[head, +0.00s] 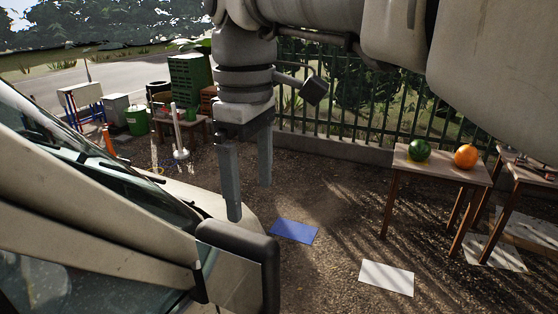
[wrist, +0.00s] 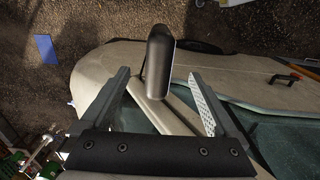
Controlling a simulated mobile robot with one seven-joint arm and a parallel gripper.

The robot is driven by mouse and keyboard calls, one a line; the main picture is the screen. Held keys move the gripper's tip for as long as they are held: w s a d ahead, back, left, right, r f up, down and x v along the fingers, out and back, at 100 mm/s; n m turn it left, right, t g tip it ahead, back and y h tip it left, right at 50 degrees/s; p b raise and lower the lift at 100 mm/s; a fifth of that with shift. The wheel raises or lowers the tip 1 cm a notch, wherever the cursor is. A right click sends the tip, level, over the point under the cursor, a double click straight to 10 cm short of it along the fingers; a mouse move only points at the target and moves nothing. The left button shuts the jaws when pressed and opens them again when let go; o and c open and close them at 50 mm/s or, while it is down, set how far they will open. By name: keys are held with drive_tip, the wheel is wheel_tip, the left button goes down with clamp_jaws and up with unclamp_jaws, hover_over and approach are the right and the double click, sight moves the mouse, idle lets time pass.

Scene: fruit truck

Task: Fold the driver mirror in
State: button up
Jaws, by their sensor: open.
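The driver mirror (head: 242,262) is a dark, rounded housing on the side of the beige truck (head: 105,215). In the head view it stands out from the door beside the window. In the wrist view the mirror (wrist: 159,62) is upright in the picture, beyond and between my fingertips. My gripper (head: 250,200) points down in the head view, its fingers apart, with the fingertips near the mirror's top. In the wrist view my gripper (wrist: 160,75) is open with nothing held. Whether a finger touches the mirror cannot be told.
A wooden table (head: 440,171) with a watermelon (head: 419,150) and an orange fruit (head: 466,156) stands at the right. A blue sheet (head: 295,231) and a white sheet (head: 387,277) lie on the gravel. A green fence (head: 345,115) runs behind. Gravel right of the mirror is mostly clear.

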sight(256, 262)
wheel_tip(256, 262, down, 15)
drive_tip(key=shift+f, duration=0.2)
idle(0.3)
clamp_jaws()
idle(0.4)
